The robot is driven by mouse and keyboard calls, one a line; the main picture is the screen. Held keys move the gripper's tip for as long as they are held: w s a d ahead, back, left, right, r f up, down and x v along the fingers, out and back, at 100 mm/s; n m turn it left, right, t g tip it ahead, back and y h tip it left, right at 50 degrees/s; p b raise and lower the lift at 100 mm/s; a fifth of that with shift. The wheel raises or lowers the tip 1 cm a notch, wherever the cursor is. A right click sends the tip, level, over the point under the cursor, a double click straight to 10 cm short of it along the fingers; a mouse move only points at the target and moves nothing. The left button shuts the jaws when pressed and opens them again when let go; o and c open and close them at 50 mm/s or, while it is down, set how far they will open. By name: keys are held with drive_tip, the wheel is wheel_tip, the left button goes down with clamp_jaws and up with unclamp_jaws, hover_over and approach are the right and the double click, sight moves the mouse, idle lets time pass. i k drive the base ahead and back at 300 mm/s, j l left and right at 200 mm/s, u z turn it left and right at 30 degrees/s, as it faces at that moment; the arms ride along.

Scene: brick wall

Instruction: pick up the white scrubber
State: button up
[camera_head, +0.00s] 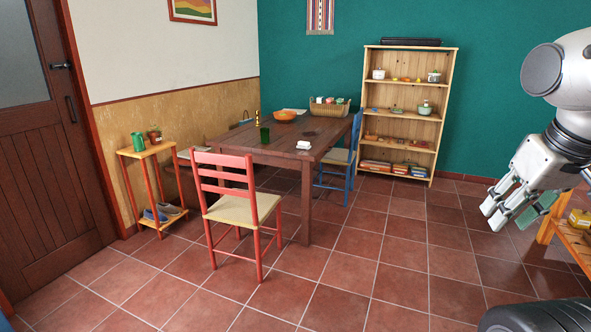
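A small white object (304,145) lies near the right front edge of the dark wooden table (252,152). It may be the white scrubber, but it is too small to tell for sure. My gripper (508,214) is at the right of the view, fingers pointing down and left, well apart from the table. A teal-green piece (540,208) shows right beside and partly behind the fingers. I cannot tell whether it is held or stands behind them, nor how far the fingers are open.
A red chair (239,204) stands in front of the table and a blue chair (342,158) at its right. An orange bowl (285,115) and a basket (329,107) sit on the table. A shelf (441,110) stands at the back.

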sight(302, 145)
drive_tip(key=i, duration=2.15)
drive_tip(key=i+l+u, duration=0.15)
drive_tip(key=i+u, duration=0.15)
drive_tip(key=i, duration=0.25)
drive_tip(key=i+l+u, duration=0.35)
drive_tip(key=i, duration=0.15)
drive_tip(key=i+l+u, duration=0.3)
drive_tip(key=i, duration=0.2)
